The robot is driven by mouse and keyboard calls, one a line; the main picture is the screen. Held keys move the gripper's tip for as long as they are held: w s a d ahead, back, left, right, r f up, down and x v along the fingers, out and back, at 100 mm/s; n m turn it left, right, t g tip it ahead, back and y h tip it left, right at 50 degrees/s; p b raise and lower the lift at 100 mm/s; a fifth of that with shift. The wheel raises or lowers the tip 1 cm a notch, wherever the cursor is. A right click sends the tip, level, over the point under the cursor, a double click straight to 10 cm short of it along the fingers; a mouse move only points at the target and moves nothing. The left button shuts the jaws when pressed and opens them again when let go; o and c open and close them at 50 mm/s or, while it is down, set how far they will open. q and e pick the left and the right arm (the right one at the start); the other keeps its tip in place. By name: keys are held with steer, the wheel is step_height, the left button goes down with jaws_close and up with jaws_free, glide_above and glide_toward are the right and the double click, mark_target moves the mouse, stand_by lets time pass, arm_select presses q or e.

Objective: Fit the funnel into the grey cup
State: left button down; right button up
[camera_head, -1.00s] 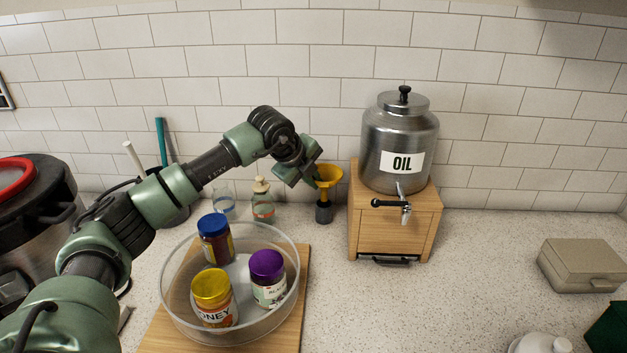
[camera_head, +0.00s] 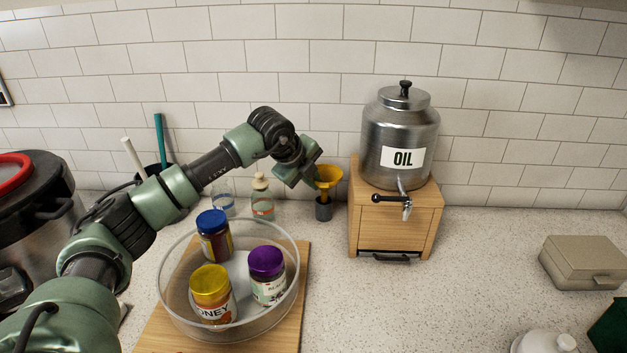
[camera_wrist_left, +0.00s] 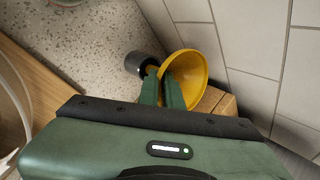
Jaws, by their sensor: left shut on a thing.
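The yellow funnel (camera_head: 328,175) is upright at the back of the counter, close to the tiled wall. My left gripper (camera_head: 314,180) is shut on it from the left. In the left wrist view the green fingers (camera_wrist_left: 163,92) close on the funnel (camera_wrist_left: 190,70) by its stem side. The grey cup (camera_head: 323,209) stands on the counter right under the funnel, and it also shows in the left wrist view (camera_wrist_left: 136,63). The funnel's lower end meets the cup's mouth; how deep it sits inside is hidden. My right gripper is not in view.
The oil dispenser (camera_head: 399,140) stands on a wooden box (camera_head: 420,228) just right of the funnel. A glass bowl (camera_head: 172,318) with several jars sits on a wooden board in front.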

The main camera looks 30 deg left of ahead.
mark_target(321, 200)
arm_select(q)
steer(key=shift+f+b, duration=1.45)
steer(key=shift+f, duration=0.5)
steer(key=c, duration=1.5)
jaws_free()
steer(key=shift+r, duration=0.1)
steer(key=b+v, duration=0.1)
steer(key=v, duration=0.6)
steer(key=shift+s+r, duration=0.25)
steer(key=shift+r, duration=0.05)
